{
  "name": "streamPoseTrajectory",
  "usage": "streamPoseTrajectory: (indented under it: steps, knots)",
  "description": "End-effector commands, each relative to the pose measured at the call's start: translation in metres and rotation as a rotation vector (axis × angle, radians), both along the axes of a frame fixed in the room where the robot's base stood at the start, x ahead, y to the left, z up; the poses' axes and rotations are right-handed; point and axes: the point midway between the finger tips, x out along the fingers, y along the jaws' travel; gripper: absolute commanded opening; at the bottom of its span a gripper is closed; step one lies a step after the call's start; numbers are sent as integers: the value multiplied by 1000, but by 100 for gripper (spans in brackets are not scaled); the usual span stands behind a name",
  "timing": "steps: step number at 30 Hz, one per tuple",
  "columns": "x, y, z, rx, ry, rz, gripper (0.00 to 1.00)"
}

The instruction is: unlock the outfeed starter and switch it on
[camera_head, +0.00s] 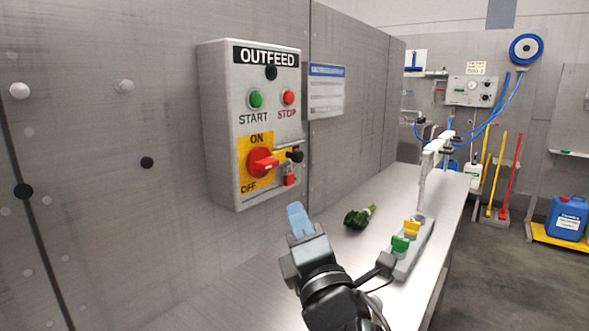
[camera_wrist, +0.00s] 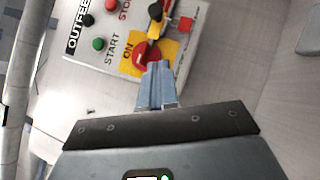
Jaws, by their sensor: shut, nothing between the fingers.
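The OUTFEED starter (camera_head: 217,150) is a grey box on the wall panel, with a green START button (camera_head: 256,99) and a red STOP button (camera_head: 288,97). Below them a red rotary switch (camera_head: 262,163) sits on a yellow ON/OFF plate; its exact setting is hard to tell. A yellow bar with a black knob (camera_head: 294,156) is to its right. A small red padlock (camera_head: 290,179) is below the knob. My gripper (camera_head: 297,218) is shut and empty, below and in front of the box. In the wrist view its fingertips (camera_wrist: 155,68) point at the red switch (camera_wrist: 147,53), partly covering it; contact cannot be told.
A grey strip (camera_head: 418,253) holds a green piece (camera_head: 400,243) and a yellow piece (camera_head: 412,228). A notice (camera_head: 326,92) is right of the box.

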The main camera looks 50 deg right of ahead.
Motion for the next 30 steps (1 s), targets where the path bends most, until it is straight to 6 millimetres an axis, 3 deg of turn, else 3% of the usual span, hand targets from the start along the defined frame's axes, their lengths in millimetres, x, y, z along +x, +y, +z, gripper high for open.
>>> streamPoseTrajectory:
  steps: [12, 21, 30]
  knots:
    - [64, -43, 30, 0, -3, 0, 0]
    - [68, -74, 44, 2, -1, 2, 0]
    - [68, -78, 44, 3, -1, 4, 0]
